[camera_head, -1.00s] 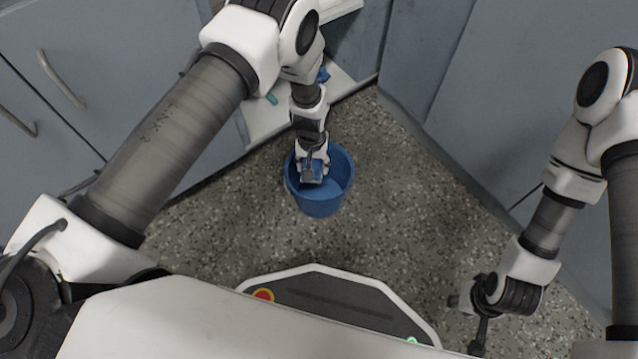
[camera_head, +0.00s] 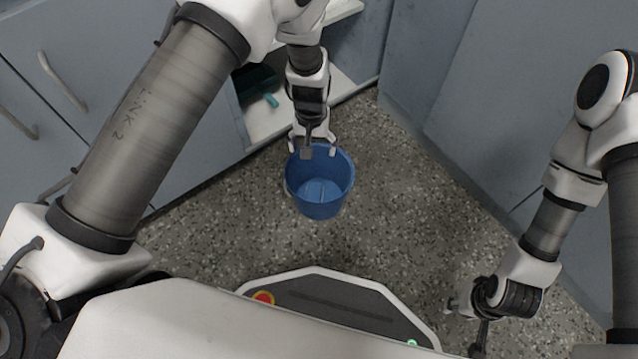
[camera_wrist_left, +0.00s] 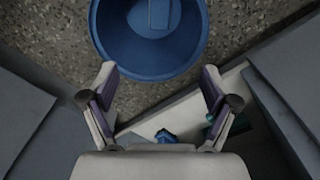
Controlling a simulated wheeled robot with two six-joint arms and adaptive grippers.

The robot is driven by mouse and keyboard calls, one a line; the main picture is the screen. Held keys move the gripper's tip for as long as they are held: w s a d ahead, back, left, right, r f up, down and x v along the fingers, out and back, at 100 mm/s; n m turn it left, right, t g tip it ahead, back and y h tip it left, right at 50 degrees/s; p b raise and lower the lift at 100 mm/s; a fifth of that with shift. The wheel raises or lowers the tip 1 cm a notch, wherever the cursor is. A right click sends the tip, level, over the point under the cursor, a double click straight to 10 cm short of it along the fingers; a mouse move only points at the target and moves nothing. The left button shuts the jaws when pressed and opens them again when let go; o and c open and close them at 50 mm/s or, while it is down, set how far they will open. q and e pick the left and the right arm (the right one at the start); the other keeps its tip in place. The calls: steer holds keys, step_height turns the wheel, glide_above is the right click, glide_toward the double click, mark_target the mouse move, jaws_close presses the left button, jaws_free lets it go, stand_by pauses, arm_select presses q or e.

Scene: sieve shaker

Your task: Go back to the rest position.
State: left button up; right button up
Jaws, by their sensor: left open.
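My left gripper (camera_head: 318,148) is open above the far rim of a blue bucket (camera_head: 320,207) on the floor. In the left wrist view its two fingers (camera_wrist_left: 158,88) stand wide apart with nothing between them. The bucket (camera_wrist_left: 150,68) shows just beyond the fingertips there, and a blue block-like piece (camera_wrist_left: 155,15) lies inside it. My right gripper (camera_head: 480,320) hangs low at the lower right, pointing down, away from the bucket. Its fingers are dark and partly cut off by the frame edge, so their opening is unclear.
Grey cabinets (camera_head: 500,110) close in the back and sides. An open cabinet with a pale shelf (camera_head: 300,115) lies behind the left gripper, with a teal item (camera_head: 271,100) on it. A small blue item (camera_wrist_left: 165,136) shows in the wrist view. The speckled floor (camera_head: 400,200) right of the bucket is clear.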

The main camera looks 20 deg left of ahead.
arm_select(q)
steer(key=shift+r, duration=1.15)
